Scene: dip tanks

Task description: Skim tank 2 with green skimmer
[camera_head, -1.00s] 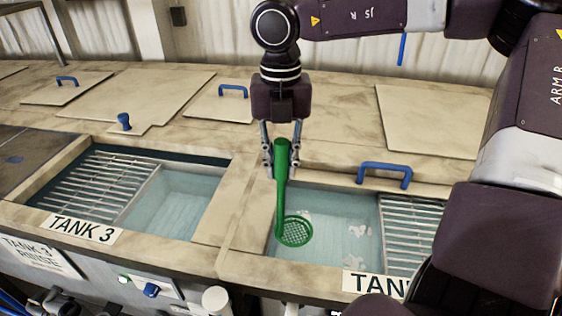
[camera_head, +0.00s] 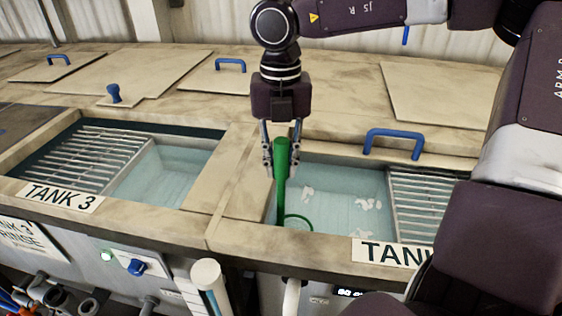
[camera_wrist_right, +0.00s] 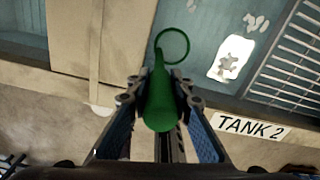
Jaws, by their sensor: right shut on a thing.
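My right gripper (camera_head: 281,160) is shut on the handle of the green skimmer (camera_head: 281,190). The skimmer hangs down, and its round head is low at the left front corner of the right-hand tank (camera_head: 340,200). The wrist view shows the handle (camera_wrist_right: 159,100) between the fingers (camera_wrist_right: 160,115) and the head as a ring. The wrist view label reads TANK 2 (camera_wrist_right: 247,127); an arm partly covers it in the head view. White flakes (camera_head: 367,204) float in the tank, to the right of the skimmer. My left gripper is out of view.
A metal grate (camera_head: 425,205) covers the right part of tank 2, with a blue handle (camera_head: 393,141) behind it. Tank 3 (camera_head: 165,170) lies to the left, beyond a beige divider (camera_head: 235,175). Lids with blue handles lie behind.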

